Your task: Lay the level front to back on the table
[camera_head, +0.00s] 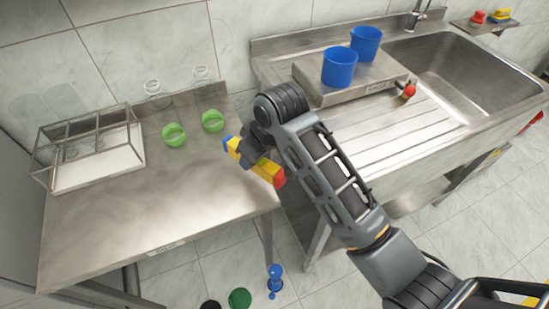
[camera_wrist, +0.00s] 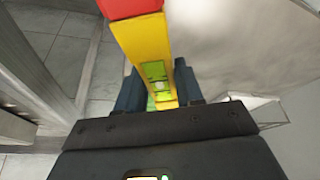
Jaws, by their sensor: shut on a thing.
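The level is a yellow bar (camera_head: 264,170) with a red end and a blue end. In the head view it slants from the blue end at upper left to the red end at lower right. My gripper (camera_head: 245,153) is shut on the level around its middle and hides part of it. In the wrist view the level (camera_wrist: 146,45) runs up between the fingers (camera_wrist: 160,88), with a green vial window near the grip. The steel table (camera_head: 150,215) lies to the left. The level is at the table's right edge; its height above the table is hard to tell.
A wire-framed box (camera_head: 90,155) stands at the table's back left. Two green caps (camera_head: 174,135) and clear jars (camera_head: 154,90) are at the back. The table's front and middle are bare. A sink unit (camera_head: 400,135) with blue cups (camera_head: 339,66) stands to the right, beyond a gap.

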